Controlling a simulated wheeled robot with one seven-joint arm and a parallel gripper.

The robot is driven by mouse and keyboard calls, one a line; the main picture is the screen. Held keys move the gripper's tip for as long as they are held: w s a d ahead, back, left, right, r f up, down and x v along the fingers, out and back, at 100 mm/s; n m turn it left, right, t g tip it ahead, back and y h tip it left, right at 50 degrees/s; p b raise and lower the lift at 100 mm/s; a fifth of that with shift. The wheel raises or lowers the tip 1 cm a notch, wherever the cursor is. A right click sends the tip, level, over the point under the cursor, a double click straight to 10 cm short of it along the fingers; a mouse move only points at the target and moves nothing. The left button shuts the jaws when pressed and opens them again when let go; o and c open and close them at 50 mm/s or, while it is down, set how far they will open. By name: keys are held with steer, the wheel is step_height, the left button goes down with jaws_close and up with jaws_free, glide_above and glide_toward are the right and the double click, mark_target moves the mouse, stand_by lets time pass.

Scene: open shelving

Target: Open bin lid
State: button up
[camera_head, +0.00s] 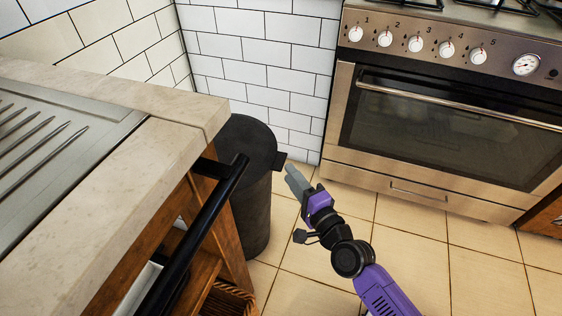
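A dark grey cylindrical bin (252,210) stands on the floor in the corner, between the counter and the oven. Its flat round lid (243,140) lies shut on top, and a small tab (281,160) sticks out on the lid's right edge. The counter hides the bin's left side. My gripper (290,171) is just right of the bin and close to the tab in the picture. I cannot tell whether it touches the tab. Its grey fingers point up and left and look close together; a gap between them cannot be made out.
A stone-topped counter (130,165) with a black rail (205,225) and wooden shelving (225,235) fills the left. A steel oven (440,110) with a handle bar stands at the right. White tiled walls (255,60) close the back. The tiled floor (400,240) is clear at lower right.

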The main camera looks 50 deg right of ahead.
mark_target(280, 161)
steer(key=x, duration=0.6)
steer(key=shift+w+d, duration=0.15)
steer(key=shift+w, duration=0.15)
jaws_close()
steer(key=shift+r, duration=0.1)
stand_by(1.1)
